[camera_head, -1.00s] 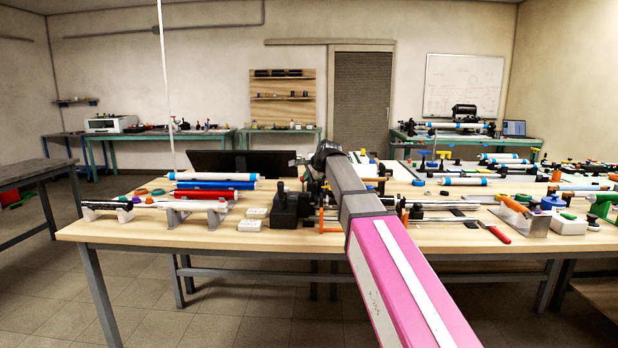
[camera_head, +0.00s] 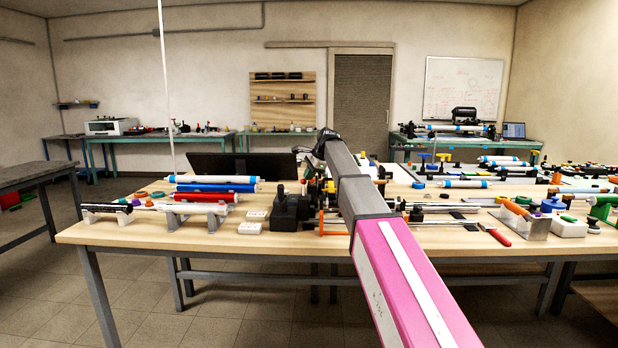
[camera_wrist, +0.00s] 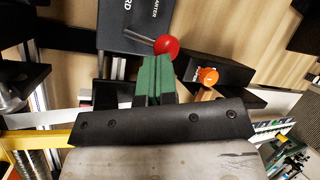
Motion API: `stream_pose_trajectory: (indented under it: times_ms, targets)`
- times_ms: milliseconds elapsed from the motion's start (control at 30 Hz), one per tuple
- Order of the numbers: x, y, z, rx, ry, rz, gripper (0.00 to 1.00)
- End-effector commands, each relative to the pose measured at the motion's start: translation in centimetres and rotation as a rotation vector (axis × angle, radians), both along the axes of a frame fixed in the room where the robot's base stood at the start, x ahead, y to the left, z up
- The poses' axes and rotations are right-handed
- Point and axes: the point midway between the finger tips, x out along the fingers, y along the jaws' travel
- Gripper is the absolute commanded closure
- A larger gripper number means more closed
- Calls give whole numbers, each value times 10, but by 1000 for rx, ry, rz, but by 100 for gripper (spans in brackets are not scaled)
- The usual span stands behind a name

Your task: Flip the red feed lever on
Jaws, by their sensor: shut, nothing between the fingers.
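The red ball knob of the feed lever (camera_wrist: 167,45) shows at the top middle of the wrist view, beside a dark box (camera_wrist: 128,25) with white lettering. My gripper (camera_wrist: 155,62), with green finger pads, is shut and empty. Its tips lie just below the red knob in the wrist view; I cannot tell whether they touch it.
An orange knob (camera_wrist: 208,76) on a second dark box sits close right of the fingers. In the head view, a black motor-like block (camera_head: 290,208) stands on the wooden bench (camera_head: 150,233). Coloured tubes (camera_head: 213,187) lie left; tools crowd the right.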

Motion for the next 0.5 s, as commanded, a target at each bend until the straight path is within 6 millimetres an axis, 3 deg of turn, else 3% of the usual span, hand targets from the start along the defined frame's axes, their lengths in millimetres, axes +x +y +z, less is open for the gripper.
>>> stream_pose_trajectory:
  times_ms: [500]
  targets:
    - [-1, 0, -3, -1, -4, 0, 100]
